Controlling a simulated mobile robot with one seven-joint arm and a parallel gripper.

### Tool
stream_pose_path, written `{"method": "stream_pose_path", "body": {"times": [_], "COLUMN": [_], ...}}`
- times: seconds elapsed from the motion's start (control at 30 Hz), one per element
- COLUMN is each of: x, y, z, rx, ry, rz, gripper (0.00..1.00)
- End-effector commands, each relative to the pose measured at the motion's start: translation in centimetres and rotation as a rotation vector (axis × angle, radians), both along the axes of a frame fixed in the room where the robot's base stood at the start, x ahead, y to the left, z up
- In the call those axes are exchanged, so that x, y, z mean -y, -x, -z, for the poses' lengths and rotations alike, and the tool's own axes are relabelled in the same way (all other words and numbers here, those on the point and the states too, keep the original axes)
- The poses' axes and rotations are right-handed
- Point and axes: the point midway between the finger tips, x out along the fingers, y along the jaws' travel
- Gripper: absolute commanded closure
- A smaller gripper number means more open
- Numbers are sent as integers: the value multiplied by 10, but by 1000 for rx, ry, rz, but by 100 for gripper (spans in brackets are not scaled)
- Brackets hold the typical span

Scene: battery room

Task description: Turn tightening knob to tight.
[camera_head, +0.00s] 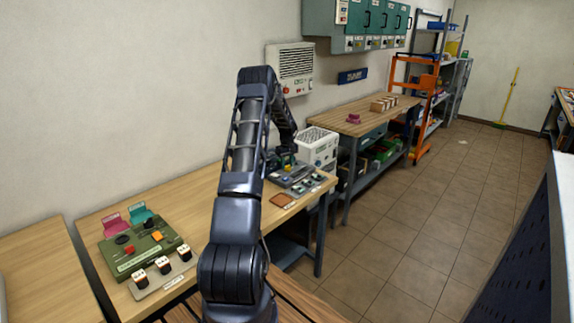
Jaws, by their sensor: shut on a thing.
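My arm reaches over the wooden workbench and bends down at its far end. My gripper (286,163) is low over a grey device (292,179) at the back right of the bench. It is small and partly hidden by my arm. It is shut on a small part there, which I take to be the tightening knob; the knob itself is too small and covered to make out. Its turn position cannot be read.
A green control box (138,249) and a tray with several small black-and-white parts (162,276) are at the bench's near left. A brown pad (282,200) lies by the grey device. A white vented unit (317,146) stands behind. The tiled floor (425,215) at right is clear.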

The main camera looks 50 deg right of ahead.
Motion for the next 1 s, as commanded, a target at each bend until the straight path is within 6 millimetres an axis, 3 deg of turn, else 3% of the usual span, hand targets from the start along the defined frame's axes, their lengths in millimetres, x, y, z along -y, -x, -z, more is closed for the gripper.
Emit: {"method": "stream_pose_path", "body": {"times": [1.0], "x": [0], "y": [1], "z": [1], "rx": [-3], "ry": [0], "rz": [949], "gripper": [86]}}
